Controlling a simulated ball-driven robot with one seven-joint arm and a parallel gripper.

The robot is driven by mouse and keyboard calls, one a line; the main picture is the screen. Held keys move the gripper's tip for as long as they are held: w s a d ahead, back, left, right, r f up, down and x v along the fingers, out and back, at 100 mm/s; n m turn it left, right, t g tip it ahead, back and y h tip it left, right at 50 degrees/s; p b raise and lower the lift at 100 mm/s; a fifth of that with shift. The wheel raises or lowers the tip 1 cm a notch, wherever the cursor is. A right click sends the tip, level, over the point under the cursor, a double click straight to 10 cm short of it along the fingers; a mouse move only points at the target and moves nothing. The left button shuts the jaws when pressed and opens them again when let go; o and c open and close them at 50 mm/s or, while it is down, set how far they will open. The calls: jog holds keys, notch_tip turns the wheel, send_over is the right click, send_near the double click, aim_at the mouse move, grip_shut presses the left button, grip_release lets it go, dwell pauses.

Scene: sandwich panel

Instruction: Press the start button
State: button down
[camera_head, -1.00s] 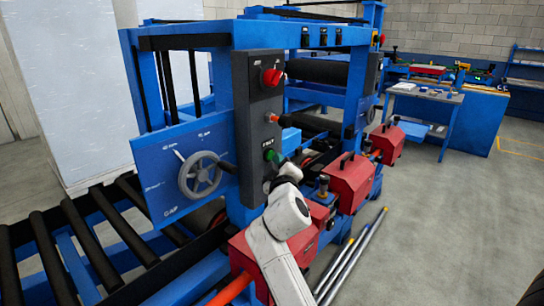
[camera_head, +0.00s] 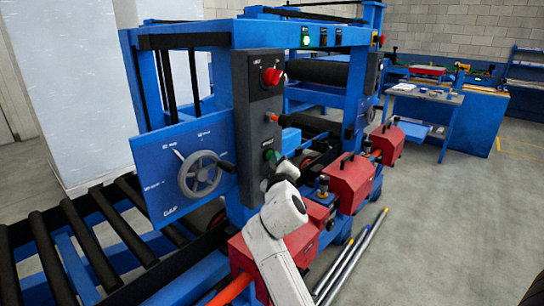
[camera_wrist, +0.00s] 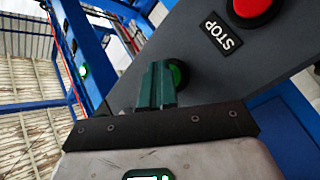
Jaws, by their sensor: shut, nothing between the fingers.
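The round green start button (camera_wrist: 179,73) is on the dark grey control panel (camera_head: 259,90), below a red stop button (camera_head: 271,76). In the wrist view, my gripper (camera_wrist: 157,84) is shut and empty, its teal fingers together. The fingertips overlap the button's left side and appear at or very close to it; I cannot tell for sure whether they touch. In the head view, my gripper and wrist partly hide the button. A lamp (camera_head: 306,38) on the machine's top beam glows green; it also shows in the wrist view (camera_wrist: 83,71).
A grey handwheel (camera_head: 200,175) on a blue plate is left of the panel. Red boxes (camera_head: 350,180) line the machine's right side.

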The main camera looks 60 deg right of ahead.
jog(key=shift+r, duration=0.1)
jog(key=shift+s+a, duration=0.1)
jog(key=shift+s, duration=0.3)
jog(key=shift+s+a+p, duration=0.25)
jog(key=shift+s+p, duration=0.15)
jog(key=shift+s, duration=0.55)
jog(key=shift+s+a+p, duration=0.2)
jog(key=shift+s+p, duration=0.2)
jog(key=shift+s, duration=0.55)
jog(key=shift+s+a+p, duration=0.25)
jog(key=shift+s+p, duration=0.15)
jog(key=shift+s, duration=0.55)
jog(key=s+a+f+g+y, duration=0.25)
jog(key=a+f+y, duration=0.75)
jog(key=a+f, duration=0.9)
jog(key=s+a+f+n+g+y, duration=0.1)
jog(key=s+a+f+g+y, duration=0.5)
jog(key=s+a+f, duration=0.5)
jog(key=s+a, duration=0.1)
jog(key=a, duration=0.2)
jog(key=shift+a+f, duration=0.15)
jog(key=shift+a, duration=0.2)
